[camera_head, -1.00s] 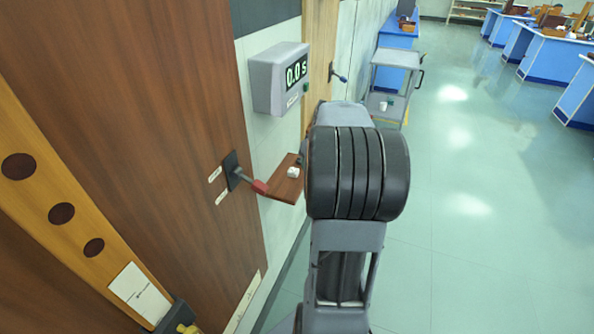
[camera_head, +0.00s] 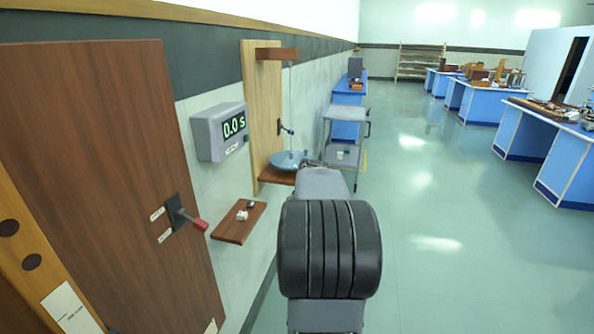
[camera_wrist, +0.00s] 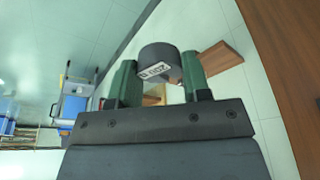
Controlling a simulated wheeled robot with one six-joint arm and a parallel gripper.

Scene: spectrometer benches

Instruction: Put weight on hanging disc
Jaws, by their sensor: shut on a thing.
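The hanging disc (camera_head: 287,160) is a light blue round plate in the head view. It hangs on a thin wire below a wooden bracket (camera_head: 275,54) on the wall board, just beyond my arm. My gripper (camera_wrist: 157,80) has green fingers in the wrist view. It is shut on a dark grey cylindrical weight (camera_wrist: 158,54) with a white label, its lettering too small to read surely. In the head view my own arm hides the gripper and the weight, so their distance from the disc cannot be told.
A wall timer (camera_head: 220,132) reads 0.0 s. A small wooden shelf (camera_head: 230,232) below it holds small white and dark items. A red-tipped lever (camera_head: 188,217) juts from the brown panel. A grey trolley (camera_head: 346,120) stands beyond. The floor at right is clear.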

